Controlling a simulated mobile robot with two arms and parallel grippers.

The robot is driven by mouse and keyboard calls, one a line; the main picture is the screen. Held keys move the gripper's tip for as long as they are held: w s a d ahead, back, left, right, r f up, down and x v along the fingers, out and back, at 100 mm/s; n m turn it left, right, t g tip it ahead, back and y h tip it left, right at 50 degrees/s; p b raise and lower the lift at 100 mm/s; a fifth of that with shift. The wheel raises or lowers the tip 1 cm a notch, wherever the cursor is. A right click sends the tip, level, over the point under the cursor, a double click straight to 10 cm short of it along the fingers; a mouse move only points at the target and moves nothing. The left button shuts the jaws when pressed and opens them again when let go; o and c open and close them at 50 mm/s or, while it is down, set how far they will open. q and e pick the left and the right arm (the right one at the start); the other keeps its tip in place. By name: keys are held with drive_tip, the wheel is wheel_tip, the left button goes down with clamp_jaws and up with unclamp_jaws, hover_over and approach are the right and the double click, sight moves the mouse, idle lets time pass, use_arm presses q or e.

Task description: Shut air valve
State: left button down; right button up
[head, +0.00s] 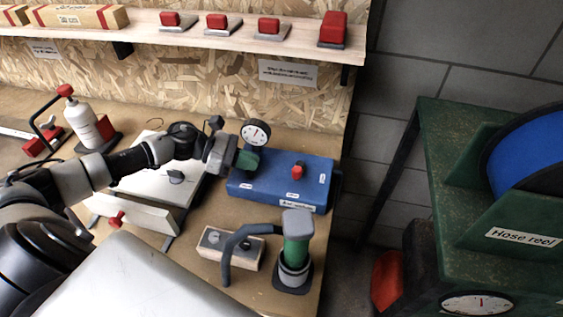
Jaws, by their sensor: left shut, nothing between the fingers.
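A blue box (265,187) stands on the workbench in the head view. A small red knob (298,170) sits upright on its top. A round white dial gauge (256,132) rises at the box's back left. My left gripper (246,160) is shut and empty over the box's left end, just below the gauge. It is left of the red knob and apart from it. My gripper hides the gauge's lower part and the box's back left corner; I cannot tell whether it touches them. The box's small labels are too small to read, so I cannot tell which part is the air valve.
A green cylinder with a grey cap and dark hose (297,240) stands in front of the box, beside a wooden block (243,251). A shelf (180,29) with red-topped items runs behind. A green hose reel stand (465,160) is at right, across a gap.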

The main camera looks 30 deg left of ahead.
sight(298, 169)
use_arm(q)
drive_tip(key=p+x, duration=0.1)
drive_tip(key=x, duration=0.1)
drive_tip(key=r+p+x, duration=0.1)
drive_tip(key=x, duration=0.1)
drive_tip(key=p+x, duration=0.1)
drive_tip(key=x, duration=0.2)
drive_tip(key=shift+w+d+r, duration=0.15)
drive_tip(key=shift+w+d, duration=0.05)
drive_tip(key=shift+d, duration=0.05)
drive_tip(key=shift+w+d+f, duration=0.15)
drive_tip(key=shift+d+f, duration=0.05)
drive_tip(key=shift+d, duration=0.15)
drive_tip(key=shift+d, duration=0.1)
